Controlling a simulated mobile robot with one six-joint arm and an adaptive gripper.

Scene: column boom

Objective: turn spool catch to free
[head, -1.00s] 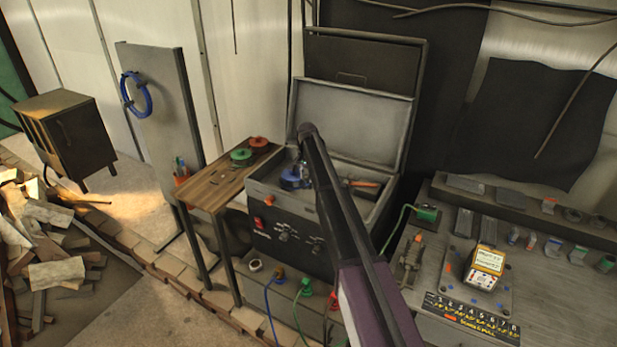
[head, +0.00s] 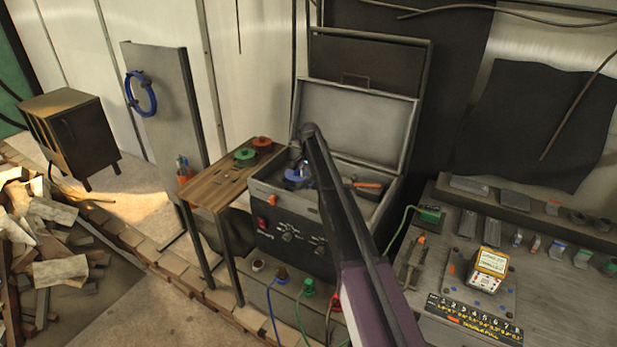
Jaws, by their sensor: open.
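A blue spool (head: 296,181) sits inside the open dark machine case (head: 285,210), near its left end. The spool's catch is too small or too hidden to make out. My arm reaches in from the lower right and bends down over the case. My gripper (head: 301,168) is at its end, small and dark, at the blue spool. It is open. I cannot tell whether it touches the spool or the catch. The gripper and arm hide part of the spool.
The raised lid (head: 355,112) stands behind my gripper. An orange-handled tool (head: 368,185) lies in the case's right part. A wooden side table (head: 215,190) with a green spool (head: 244,154) and a red spool (head: 262,142) adjoins on the left. A workbench (head: 450,250) stands right.

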